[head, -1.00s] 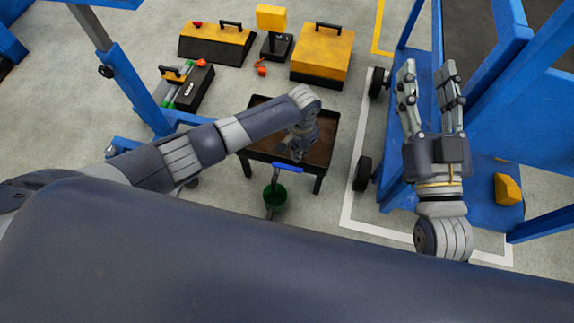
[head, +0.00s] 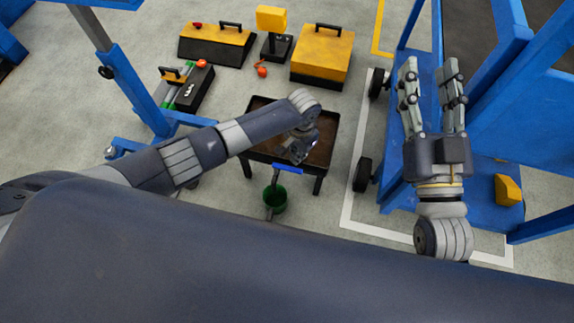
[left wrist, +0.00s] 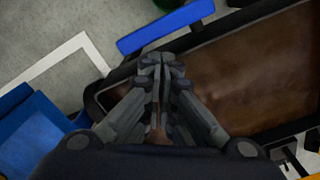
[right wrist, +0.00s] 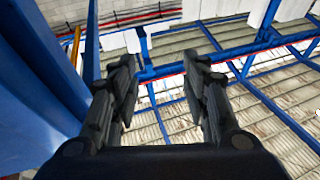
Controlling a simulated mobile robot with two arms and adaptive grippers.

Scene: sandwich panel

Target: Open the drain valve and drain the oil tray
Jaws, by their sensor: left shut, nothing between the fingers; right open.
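The oil tray (head: 262,115) is a dark-rimmed tray on legs with brown oil in it; it also fills the right of the left wrist view (left wrist: 250,75). The blue drain valve handle (head: 288,171) sits at the tray's near edge and shows as a blue bar in the left wrist view (left wrist: 165,27). A green bucket (head: 275,200) stands on the floor below the valve. My left gripper (head: 293,157) is shut and empty over the tray's near side, its fingertips (left wrist: 160,60) close to the handle; contact cannot be told. My right gripper (head: 430,70) is open, raised and empty at the right.
A blue wheeled cart (head: 480,150) stands right of the tray. Yellow and black toolboxes (head: 322,53) lie on the floor behind it. A blue post (head: 125,75) rises at the left. Floor between tray and cart is clear.

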